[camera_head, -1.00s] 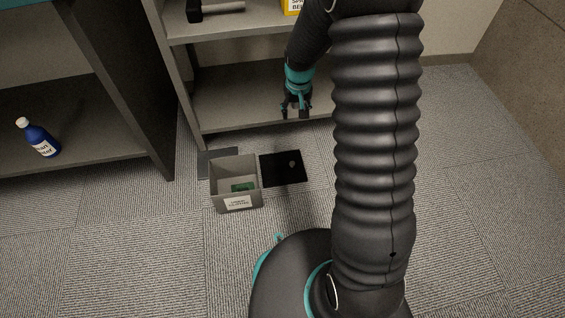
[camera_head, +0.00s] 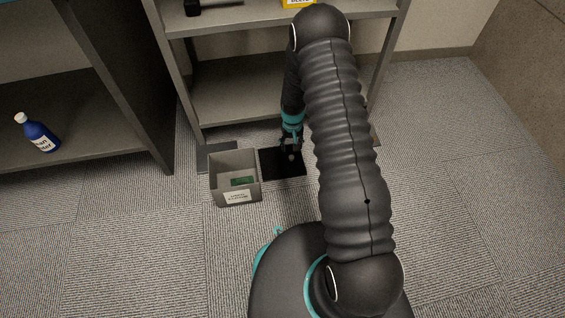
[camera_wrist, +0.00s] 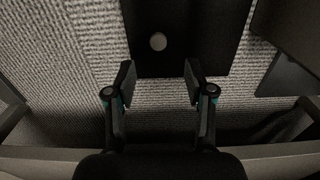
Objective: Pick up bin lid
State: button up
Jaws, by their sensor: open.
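The bin lid (camera_head: 282,171) is a flat black square with a small round grey knob. It lies on the carpet just right of the open grey bin (camera_head: 235,197). In the wrist view the lid (camera_wrist: 200,50) is at the top centre, with its knob (camera_wrist: 158,41) between the lines of the two fingers. My gripper (camera_head: 290,152) is above the lid's far part. In the wrist view my gripper (camera_wrist: 160,76) is open and empty, its fingertips short of the knob. The gripper partly hides the lid in the head view.
The bin has a white label and something green inside. A grey shelf unit (camera_head: 240,92) stands behind, and a dark flat panel (camera_head: 216,158) lies behind the bin. A blue bottle (camera_head: 40,136) stands on the left shelf. Carpet to the right is clear.

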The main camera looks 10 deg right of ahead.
aim_at(292, 157)
jog(key=shift+s+d+f+b, duration=0.1)
jog(key=shift+f+b, duration=0.2)
jog(key=shift+f, duration=1.55)
jog(key=shift+s+d+f+b, duration=0.1)
jog(key=shift+f+b, duration=0.15)
jog(key=shift+f, duration=1.6)
grip_shut()
